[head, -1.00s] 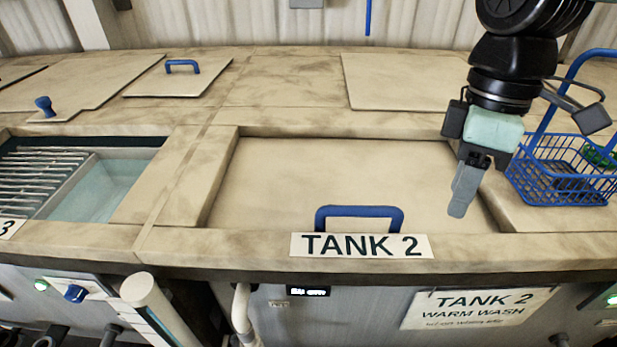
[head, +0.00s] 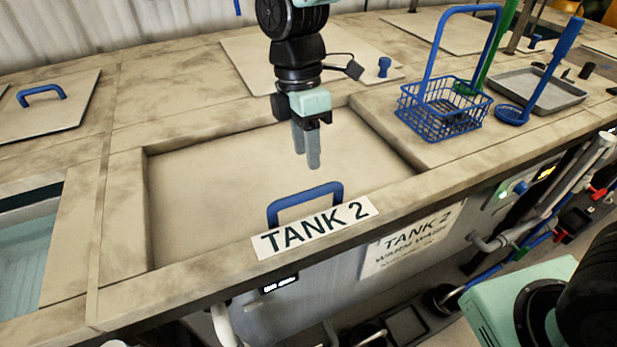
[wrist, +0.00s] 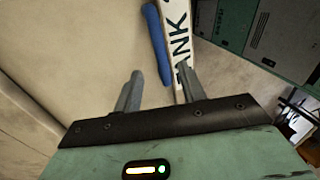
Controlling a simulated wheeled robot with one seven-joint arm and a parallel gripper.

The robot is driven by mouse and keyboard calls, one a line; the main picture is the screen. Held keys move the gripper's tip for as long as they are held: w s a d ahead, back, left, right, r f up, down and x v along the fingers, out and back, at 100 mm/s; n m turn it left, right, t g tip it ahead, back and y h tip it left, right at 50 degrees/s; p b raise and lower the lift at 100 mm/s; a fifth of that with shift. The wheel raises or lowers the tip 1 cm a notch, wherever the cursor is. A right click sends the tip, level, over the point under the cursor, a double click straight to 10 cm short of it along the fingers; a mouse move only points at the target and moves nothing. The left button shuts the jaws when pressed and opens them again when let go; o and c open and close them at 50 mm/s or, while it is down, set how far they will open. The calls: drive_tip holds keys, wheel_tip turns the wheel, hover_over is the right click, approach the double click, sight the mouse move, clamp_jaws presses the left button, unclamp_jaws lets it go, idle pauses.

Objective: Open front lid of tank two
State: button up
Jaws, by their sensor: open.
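The front lid of tank two (head: 220,195) is a flat beige panel, closed and set down in a recess of the bench top. Its blue bar handle (head: 305,190) stands at the front edge, just behind the TANK 2 label (head: 314,228). My gripper (head: 306,165) is open and empty, pointing down above the lid, behind the handle. In the wrist view, the blue handle (wrist: 157,45) lies ahead of my open fingers (wrist: 158,90), with the label (wrist: 178,40) beside it. No contact between fingers and handle shows.
A blue wire basket (head: 440,112) with a tall handle stands right of the lid. Beyond it are a blue ladle (head: 512,114) and a grey tray (head: 540,90). An open tank with liquid (head: 25,245) lies at the left. The bench behind the lid is mostly clear.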

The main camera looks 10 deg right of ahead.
sight(310, 190)
drive_tip(key=f, duration=0.2)
drive_tip(key=s+f+p, duration=0.1)
drive_tip(key=f, duration=0.5)
drive_tip(key=shift+s+d+p, duration=0.2)
drive_tip(key=shift+s+p, duration=0.1)
drive_tip(key=shift+r, duration=0.1)
clamp_jaws()
